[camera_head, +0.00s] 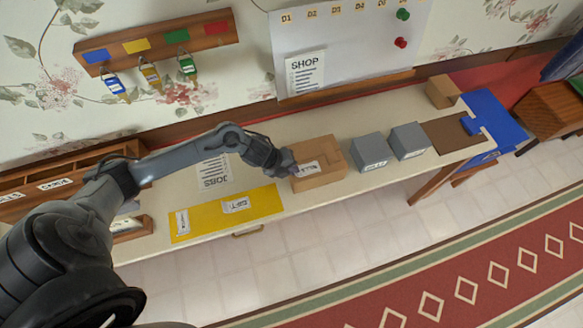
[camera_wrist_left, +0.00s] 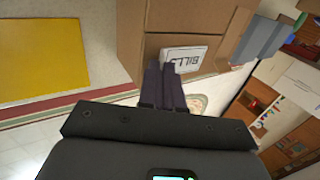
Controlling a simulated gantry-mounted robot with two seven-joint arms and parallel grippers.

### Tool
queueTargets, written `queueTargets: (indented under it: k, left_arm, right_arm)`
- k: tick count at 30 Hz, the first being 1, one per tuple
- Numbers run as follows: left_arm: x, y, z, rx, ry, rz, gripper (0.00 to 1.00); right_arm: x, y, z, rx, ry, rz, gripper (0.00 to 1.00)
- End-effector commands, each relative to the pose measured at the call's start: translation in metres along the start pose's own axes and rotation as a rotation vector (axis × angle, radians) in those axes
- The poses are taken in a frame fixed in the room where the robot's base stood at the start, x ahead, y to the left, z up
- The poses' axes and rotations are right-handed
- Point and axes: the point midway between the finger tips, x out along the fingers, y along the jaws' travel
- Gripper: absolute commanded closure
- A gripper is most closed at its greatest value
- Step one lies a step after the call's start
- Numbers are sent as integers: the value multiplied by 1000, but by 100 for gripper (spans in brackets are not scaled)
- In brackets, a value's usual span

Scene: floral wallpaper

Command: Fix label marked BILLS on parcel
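The brown cardboard parcel (camera_head: 325,153) sits on the bench at the middle of the head view. It also fills the top middle of the left wrist view (camera_wrist_left: 225,20). The white label marked BILLS (camera_head: 308,169) is at the parcel's front face. In the left wrist view the label (camera_wrist_left: 190,57) lies against or very close to that face. My left gripper (camera_head: 288,165) is at the parcel's left side. Its fingers (camera_wrist_left: 165,80) are together, with the tips over the label's edge, and look shut on it. My right gripper is not in view.
A yellow mat (camera_head: 208,220) with two labels lies to the left. Two grey boxes (camera_head: 370,149) (camera_head: 408,139) stand right of the parcel. A small brown box (camera_head: 443,91) is at the back right. Hanging keys (camera_head: 150,75) and a noticeboard (camera_head: 355,45) are on the wall.

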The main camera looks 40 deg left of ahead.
Motion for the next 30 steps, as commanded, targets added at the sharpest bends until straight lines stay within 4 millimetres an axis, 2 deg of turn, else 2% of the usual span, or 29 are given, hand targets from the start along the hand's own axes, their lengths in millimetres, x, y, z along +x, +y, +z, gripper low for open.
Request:
queueTargets:
  k: [4,9,11,21,25,30]
  left_arm:
    - [0,1,0,-1,0,2,100]
    - [0,1,0,-1,0,2,73]
    - [0,1,0,-1,0,2,66]
    - [1,3,0,0,0,7,67]
    - [1,4,0,0,0,9,53]
    - [2,6,0,0,0,13,49]
  right_arm:
    - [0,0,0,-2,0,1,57]
    - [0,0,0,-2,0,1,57]
    - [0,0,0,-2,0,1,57]
    - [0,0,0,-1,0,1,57]
    - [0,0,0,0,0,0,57]
    - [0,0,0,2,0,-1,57]
